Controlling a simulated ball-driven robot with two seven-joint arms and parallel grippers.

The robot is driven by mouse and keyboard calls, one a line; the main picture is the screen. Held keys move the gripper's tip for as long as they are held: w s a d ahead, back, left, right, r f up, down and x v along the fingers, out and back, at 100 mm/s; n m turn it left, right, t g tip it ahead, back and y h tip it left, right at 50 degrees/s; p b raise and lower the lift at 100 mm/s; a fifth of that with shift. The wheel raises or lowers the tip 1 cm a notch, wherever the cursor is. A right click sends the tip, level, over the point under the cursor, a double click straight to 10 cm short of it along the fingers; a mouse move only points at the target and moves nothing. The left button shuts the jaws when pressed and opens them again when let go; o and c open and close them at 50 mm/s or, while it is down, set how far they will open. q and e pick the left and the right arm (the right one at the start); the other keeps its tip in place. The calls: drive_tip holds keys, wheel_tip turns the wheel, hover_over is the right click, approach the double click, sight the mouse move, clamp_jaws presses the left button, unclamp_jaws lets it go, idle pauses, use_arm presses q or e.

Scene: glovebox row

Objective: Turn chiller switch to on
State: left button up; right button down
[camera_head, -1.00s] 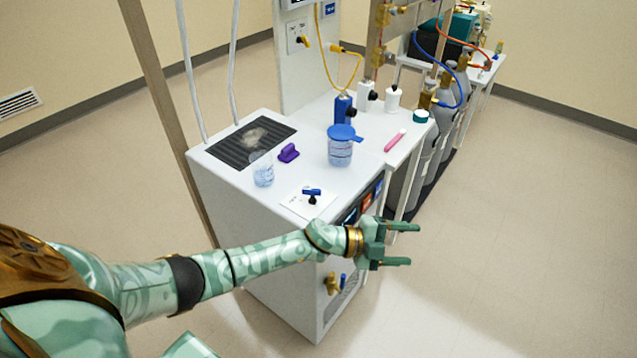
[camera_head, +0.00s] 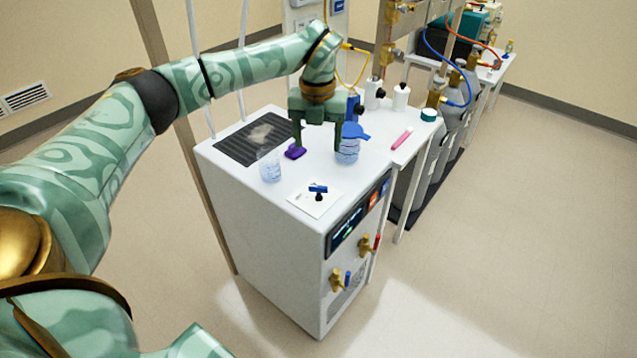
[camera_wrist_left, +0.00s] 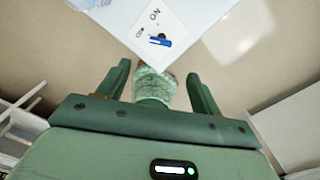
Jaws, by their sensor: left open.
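The chiller switch (camera_head: 318,190) is a small blue handle on a dark knob, on a white plate (camera_head: 309,205) near the front corner of the white cabinet's top. In the left wrist view the blue switch handle (camera_wrist_left: 160,42) lies near an "ON" mark on its plate; a second mark is too small to read. My left gripper (camera_head: 317,147) is over the cabinet top, fingers pointing down, behind the switch and apart from it. Its two fingers are open and empty, also in the left wrist view (camera_wrist_left: 158,75). My right gripper is not in view.
A clear beaker (camera_head: 270,167) stands left of the switch. A pink pen-like item (camera_head: 402,138) lies farther right. Brass valves (camera_head: 337,277) stick out of the cabinet's front.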

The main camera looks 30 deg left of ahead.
sight(318, 186)
use_arm(q)
wheel_tip(318, 186, down, 13)
drive_tip(key=b, duration=0.3)
drive_tip(key=shift+f, duration=0.1)
drive_tip(key=c, duration=1)
